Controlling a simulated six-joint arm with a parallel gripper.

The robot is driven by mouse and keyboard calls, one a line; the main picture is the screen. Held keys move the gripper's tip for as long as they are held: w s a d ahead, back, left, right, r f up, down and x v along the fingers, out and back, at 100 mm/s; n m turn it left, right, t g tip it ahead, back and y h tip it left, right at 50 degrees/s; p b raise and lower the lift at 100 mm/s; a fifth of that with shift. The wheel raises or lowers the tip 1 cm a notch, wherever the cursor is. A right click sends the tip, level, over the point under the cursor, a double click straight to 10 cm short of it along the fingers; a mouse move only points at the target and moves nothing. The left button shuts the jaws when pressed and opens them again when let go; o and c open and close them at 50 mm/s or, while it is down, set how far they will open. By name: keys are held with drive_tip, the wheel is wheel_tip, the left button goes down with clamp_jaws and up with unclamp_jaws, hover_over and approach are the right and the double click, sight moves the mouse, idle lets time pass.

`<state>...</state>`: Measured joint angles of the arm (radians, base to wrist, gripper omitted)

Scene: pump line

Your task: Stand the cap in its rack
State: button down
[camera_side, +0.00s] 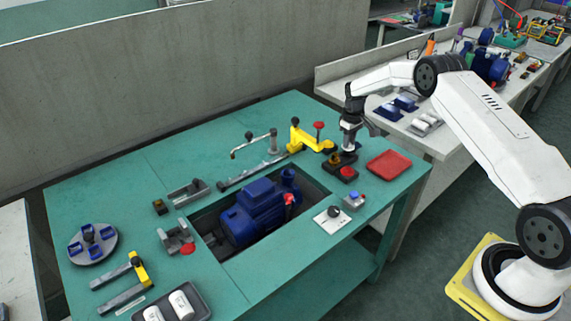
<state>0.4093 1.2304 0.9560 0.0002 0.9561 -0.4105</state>
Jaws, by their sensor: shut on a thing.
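My gripper (348,149) is at the back right of the green table, pointing down, above a small dark rack (353,179). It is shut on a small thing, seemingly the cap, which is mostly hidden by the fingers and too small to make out. The rack shows a red round piece (347,172) at its front and an orange-brown piece (335,159) at its left. I cannot tell whether the held thing touches the rack.
A red tray (389,163) lies right of the rack. A yellow clamp-like part (308,140) with a red knob (319,126) stands close on the left. A blue pump (252,210) sits in the table's recess. A switch plate (333,219) lies in front.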

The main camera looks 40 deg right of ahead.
drive_tip(key=shift+f, duration=1.15)
drive_tip(key=shift+f, duration=0.65)
idle(2.4)
drive_tip(key=shift+c, duration=2.2)
unclamp_jaws()
drive_tip(key=shift+r, duration=0.1)
drive_tip(key=shift+r, duration=2.9)
drive_tip(key=shift+a+r, duration=0.1)
